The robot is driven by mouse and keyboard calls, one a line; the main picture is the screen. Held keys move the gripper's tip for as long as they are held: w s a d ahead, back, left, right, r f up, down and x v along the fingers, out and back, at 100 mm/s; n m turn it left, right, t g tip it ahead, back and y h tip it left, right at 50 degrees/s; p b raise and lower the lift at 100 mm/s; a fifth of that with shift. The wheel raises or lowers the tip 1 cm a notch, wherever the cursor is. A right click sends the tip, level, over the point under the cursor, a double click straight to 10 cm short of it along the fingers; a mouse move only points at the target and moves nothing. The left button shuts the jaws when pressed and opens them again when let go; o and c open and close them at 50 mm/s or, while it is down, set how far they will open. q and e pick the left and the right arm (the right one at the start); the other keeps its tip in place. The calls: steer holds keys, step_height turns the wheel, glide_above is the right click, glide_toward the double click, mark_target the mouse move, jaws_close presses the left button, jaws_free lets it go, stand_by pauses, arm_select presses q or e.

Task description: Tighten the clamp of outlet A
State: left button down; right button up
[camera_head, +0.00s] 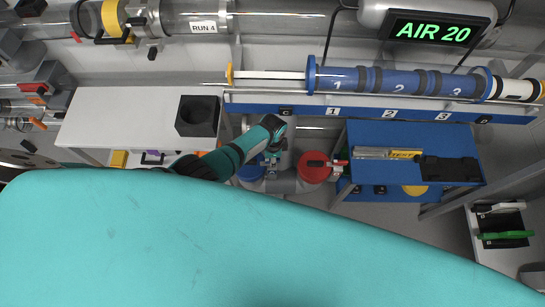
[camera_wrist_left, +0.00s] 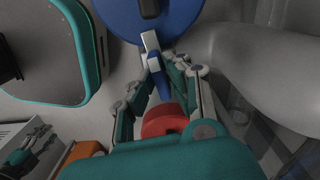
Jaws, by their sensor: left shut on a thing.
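My left arm reaches in from the lower left in the head view, and its gripper (camera_head: 272,150) is at the blue round outlet cover (camera_head: 249,173). In the left wrist view the blue cover (camera_wrist_left: 155,15) is at the top, with a grey metal clamp piece (camera_wrist_left: 150,42) at its lower edge. A blue clamp lever (camera_wrist_left: 161,88) runs from that piece down between my two fingers (camera_wrist_left: 163,85), which are closed on it. A red rounded part (camera_wrist_left: 166,122) shows deeper between the fingers; I cannot tell what it belongs to. My right gripper is not in view.
A red round cover (camera_head: 312,168) with a red-levered clamp (camera_head: 327,163) is right beside. A blue cart (camera_head: 450,142) carries a black part and a tube. A white table (camera_head: 105,130) holds a black box (camera_head: 198,116). A numbered blue tube (camera_head: 400,82) spans above; a display (camera_head: 432,31) reads AIR 20.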

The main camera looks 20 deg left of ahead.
arm_select(q)
steer(key=shift+m, duration=0.7)
steer(key=c, duration=1.3)
jaws_free()
steer(key=shift+c, duration=0.2)
step_height(320, 180, up, 12)
